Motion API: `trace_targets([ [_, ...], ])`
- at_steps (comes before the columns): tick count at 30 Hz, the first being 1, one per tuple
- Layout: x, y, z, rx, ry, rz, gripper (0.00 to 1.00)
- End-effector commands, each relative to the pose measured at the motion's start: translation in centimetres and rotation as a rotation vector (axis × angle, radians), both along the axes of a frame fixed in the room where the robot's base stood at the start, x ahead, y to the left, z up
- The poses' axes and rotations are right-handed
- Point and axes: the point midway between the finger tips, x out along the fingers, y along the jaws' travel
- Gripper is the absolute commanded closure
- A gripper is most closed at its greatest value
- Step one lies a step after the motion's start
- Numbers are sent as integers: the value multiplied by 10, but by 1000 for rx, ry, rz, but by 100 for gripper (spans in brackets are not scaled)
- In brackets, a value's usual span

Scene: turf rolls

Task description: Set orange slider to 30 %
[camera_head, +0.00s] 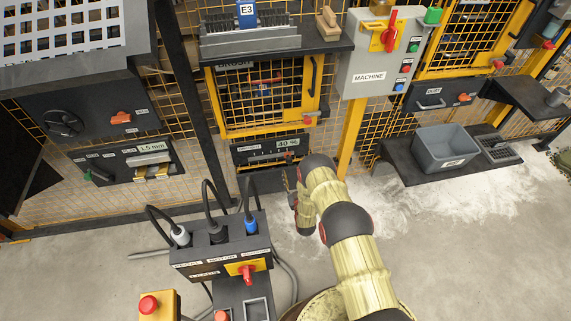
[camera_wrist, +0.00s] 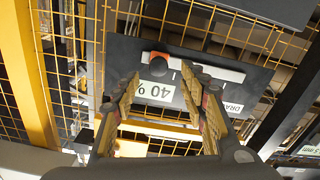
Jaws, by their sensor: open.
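The orange slider (camera_head: 289,154) sits toward the right end of its track on a black panel (camera_head: 243,154) below the yellow mesh door. A display (camera_head: 287,142) above it reads 40 %. In the wrist view the slider (camera_wrist: 158,64) shows upside down, at the left end of the pale track (camera_wrist: 215,72), with the display (camera_wrist: 156,92) between my fingers. My gripper (camera_wrist: 163,84) is open and empty, its fingertips near the slider and apart from it in the picture. In the head view my arm partly hides the gripper (camera_head: 291,180) in front of the panel.
A black control box (camera_head: 215,256) with plugged cables stands at front left. A yellow post (camera_head: 351,125) and the MACHINE box (camera_head: 368,70) stand right of the panel. A grey bin (camera_head: 443,150) sits on a shelf farther right. Yellow mesh surrounds the panel.

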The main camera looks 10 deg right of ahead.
Motion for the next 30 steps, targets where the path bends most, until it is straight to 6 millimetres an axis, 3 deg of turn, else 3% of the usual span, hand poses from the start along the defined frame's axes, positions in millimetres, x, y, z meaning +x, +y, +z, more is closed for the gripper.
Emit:
trace_targets([
  [5,11,0,7,-12,-28,0,57],
  [18,70,0,5,-11,-24,0,57],
  [30,78,0,6,-11,-22,1,57],
])
